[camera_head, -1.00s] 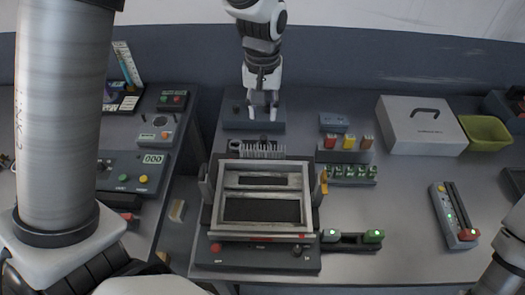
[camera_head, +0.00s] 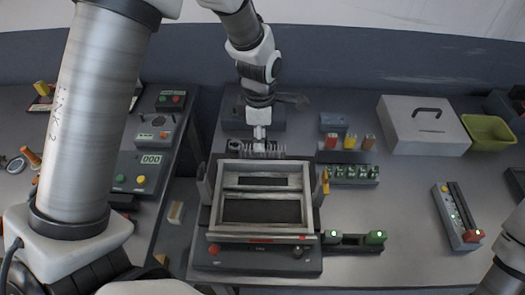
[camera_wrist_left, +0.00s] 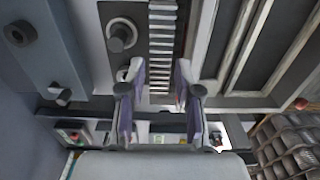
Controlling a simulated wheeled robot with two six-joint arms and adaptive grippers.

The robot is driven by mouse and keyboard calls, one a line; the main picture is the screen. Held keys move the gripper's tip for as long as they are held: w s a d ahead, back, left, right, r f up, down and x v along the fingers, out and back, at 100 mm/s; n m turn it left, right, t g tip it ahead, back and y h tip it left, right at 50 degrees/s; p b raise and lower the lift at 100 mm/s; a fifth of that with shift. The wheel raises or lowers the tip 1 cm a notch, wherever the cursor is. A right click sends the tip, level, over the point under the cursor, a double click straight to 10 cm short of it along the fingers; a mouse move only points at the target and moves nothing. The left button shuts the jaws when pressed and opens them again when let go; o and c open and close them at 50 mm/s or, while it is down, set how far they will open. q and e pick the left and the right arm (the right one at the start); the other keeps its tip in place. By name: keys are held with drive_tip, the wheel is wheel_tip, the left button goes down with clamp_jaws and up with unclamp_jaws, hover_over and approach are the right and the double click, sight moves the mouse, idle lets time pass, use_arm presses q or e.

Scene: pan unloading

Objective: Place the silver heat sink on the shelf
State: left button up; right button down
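The silver heat sink (camera_head: 272,152), a finned block, sits at the back edge of the framed fixture (camera_head: 210,215). In the left wrist view the finned strip (camera_wrist_left: 162,45) runs up from between the fingers. My left gripper (camera_head: 260,146) points down just above the heat sink. Its two fingers (camera_wrist_left: 162,98) are apart, one on each side of the strip's line, with no visible grip on it. Part of the heat sink is hidden by the gripper in the head view. Which surface is the shelf is not clear. My right gripper is out of view.
A dark block (camera_head: 236,115) stands behind the fixture. A stepped rack with colored blocks (camera_head: 345,158) is to the right, near a grey case (camera_head: 425,127) and a green bin (camera_head: 488,131). A control panel (camera_head: 150,165) is on the left table.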

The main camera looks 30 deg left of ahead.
sight(262, 154)
use_arm(q)
wheel_tip(262, 154, down, 3)
drive_tip(key=shift+s+a+r, duration=0.1)
drive_tip(key=shift+s+r, duration=0.05)
drive_tip(key=shift+f, duration=0.2)
clamp_jaws()
drive_tip(key=shift+r, duration=0.15)
